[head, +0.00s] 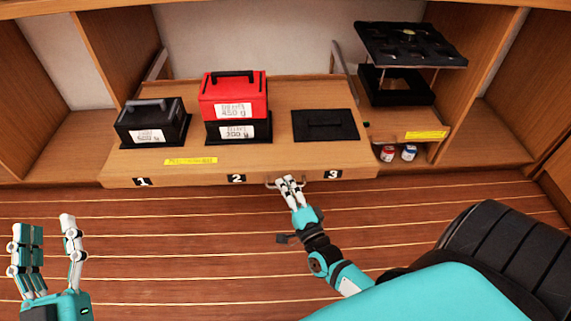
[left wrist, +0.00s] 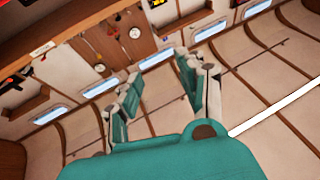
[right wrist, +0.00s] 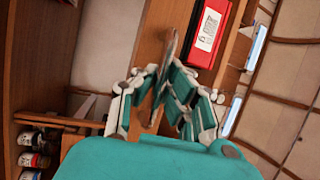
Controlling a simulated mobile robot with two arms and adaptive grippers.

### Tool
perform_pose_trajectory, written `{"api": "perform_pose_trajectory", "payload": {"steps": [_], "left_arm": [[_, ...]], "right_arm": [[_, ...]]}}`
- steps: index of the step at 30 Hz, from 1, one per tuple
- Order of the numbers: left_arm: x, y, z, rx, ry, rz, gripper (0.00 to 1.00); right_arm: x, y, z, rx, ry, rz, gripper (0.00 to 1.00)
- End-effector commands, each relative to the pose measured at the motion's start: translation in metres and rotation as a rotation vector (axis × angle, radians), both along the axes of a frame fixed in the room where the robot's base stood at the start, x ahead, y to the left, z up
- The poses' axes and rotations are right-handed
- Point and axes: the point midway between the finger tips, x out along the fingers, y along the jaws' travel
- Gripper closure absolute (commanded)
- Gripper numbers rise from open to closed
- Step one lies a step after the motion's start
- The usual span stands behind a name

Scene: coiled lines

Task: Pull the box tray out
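The box tray (head: 262,172) is a wide wooden board with a front edge marked 1, 2 and 3, and it juts out past the counter edges beside it. A metal handle (head: 271,184) sits on its front between 2 and 3. My right gripper (head: 287,181) is at this handle, its fingers close together around it; in the right wrist view the fingertips (right wrist: 166,72) nearly meet there and partly hide it. My left gripper (head: 52,226) is open and empty, low at the far left, away from the tray; its spread fingers also show in the left wrist view (left wrist: 160,70).
On the tray stand a black box (head: 150,124), a red box (head: 234,95) on another black one, and a flat black plate (head: 325,124). A black rack (head: 410,45) stands right, with small cans (head: 408,153) below. Wooden floor (head: 180,225) in front is clear.

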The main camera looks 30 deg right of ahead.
Motion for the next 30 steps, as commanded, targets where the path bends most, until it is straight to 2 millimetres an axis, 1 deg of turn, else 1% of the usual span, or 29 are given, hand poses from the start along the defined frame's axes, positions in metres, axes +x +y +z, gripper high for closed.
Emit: {"api": "perform_pose_trajectory", "payload": {"steps": [1,3,9,12,15,21,30], "left_arm": [[0.004,0.001,-0.009,0.020,0.071,0.005,0.60],[0.008,0.002,-0.026,0.047,0.171,0.011,0.60],[0.010,0.008,-0.068,0.107,0.396,0.024,0.60],[0.008,0.010,-0.083,0.127,0.477,0.028,0.60],[0.006,0.012,-0.093,0.141,0.533,0.032,0.60],[0.004,0.014,-0.103,0.154,0.583,0.035,0.60],[0.004,0.014,-0.104,0.154,0.586,0.035,0.60]], "right_arm": [[-0.011,0.006,-0.002,-0.001,0.014,0.003,1.00],[-0.022,0.013,-0.002,0.000,0.013,0.003,1.00],[-0.049,0.030,-0.002,-0.002,0.013,0.003,1.00],[-0.060,0.036,-0.003,-0.004,0.013,0.002,1.00],[-0.067,0.041,-0.003,-0.004,0.012,0.002,1.00],[-0.073,0.044,-0.004,-0.003,0.011,0.002,1.00],[-0.073,0.044,-0.005,-0.003,0.012,0.001,1.00]]}}
